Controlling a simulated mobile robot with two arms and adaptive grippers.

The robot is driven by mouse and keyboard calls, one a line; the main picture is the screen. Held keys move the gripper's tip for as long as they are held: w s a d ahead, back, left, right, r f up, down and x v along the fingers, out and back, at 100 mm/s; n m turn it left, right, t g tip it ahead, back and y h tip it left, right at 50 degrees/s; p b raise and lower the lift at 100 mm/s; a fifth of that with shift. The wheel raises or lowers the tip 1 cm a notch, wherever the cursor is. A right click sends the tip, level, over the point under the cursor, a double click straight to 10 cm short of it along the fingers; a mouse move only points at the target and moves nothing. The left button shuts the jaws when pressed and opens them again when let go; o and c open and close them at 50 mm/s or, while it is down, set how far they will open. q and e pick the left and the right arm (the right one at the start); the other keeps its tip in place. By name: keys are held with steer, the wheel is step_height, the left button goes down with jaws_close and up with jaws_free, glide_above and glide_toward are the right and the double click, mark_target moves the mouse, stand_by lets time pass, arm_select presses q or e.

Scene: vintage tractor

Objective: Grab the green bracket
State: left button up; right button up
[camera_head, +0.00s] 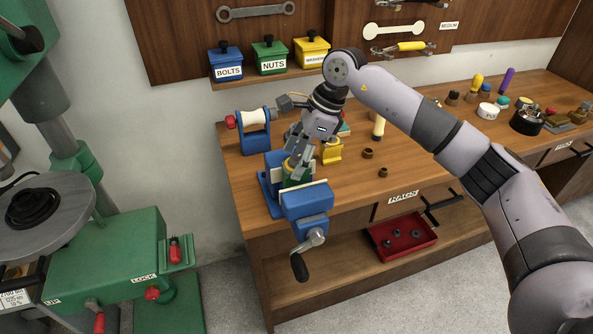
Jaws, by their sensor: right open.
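The green bracket (289,179) sits between the jaws of the blue vise (305,202) at the front left corner of the workbench. Only part of it shows behind my gripper. My right gripper (293,168) points down over the bracket, with its fingers at the bracket's upper part. The fingers are open; whether they touch the bracket cannot be told. My left gripper is not in view.
A yellow bracket-like block (331,151) stands close right of my gripper. A blue holder with a white roll (254,124) is behind left. Small brown rings (367,153) lie on the bench (415,160). A green machine (115,255) stands at left. A red tray (405,238) is on the lower shelf.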

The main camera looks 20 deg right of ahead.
steer(key=shift+c, duration=0.4)
steer(key=shift+s+r, duration=0.1)
steer(key=c, duration=1.3)
jaws_close()
steer(key=shift+r, duration=0.1)
